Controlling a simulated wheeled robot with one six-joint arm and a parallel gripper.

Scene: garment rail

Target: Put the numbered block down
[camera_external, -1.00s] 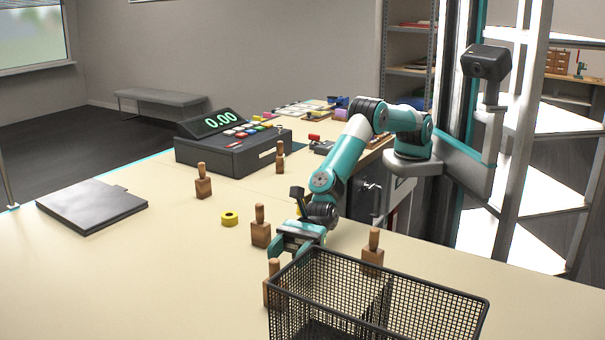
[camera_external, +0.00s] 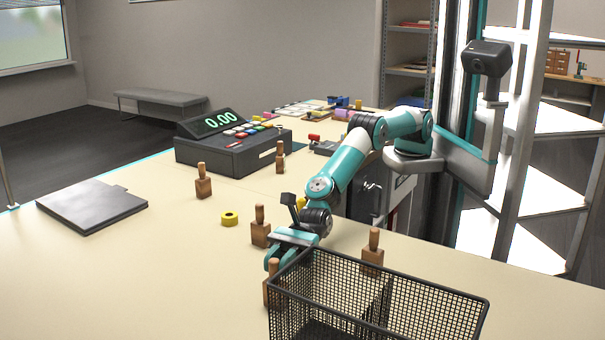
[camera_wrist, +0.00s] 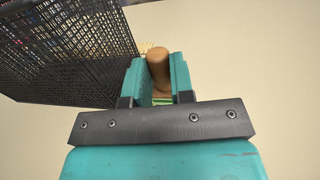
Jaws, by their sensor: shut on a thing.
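My gripper (camera_external: 273,262) is low over the counter beside the near left end of the wire basket. It is shut on the round wooden handle of a block (camera_wrist: 158,70), which shows between the teal fingers in the wrist view. In the external view the block (camera_external: 268,293) stands upright, its lower part partly behind the basket corner. No number can be read on it. I cannot tell whether its base touches the counter.
The black wire basket (camera_external: 400,285) is close on the right. Handled wooden blocks stand nearby, one behind my gripper (camera_external: 260,232) and one behind the basket (camera_external: 372,250). A yellow tape roll (camera_external: 230,219) lies farther back. The counter at front left is clear.

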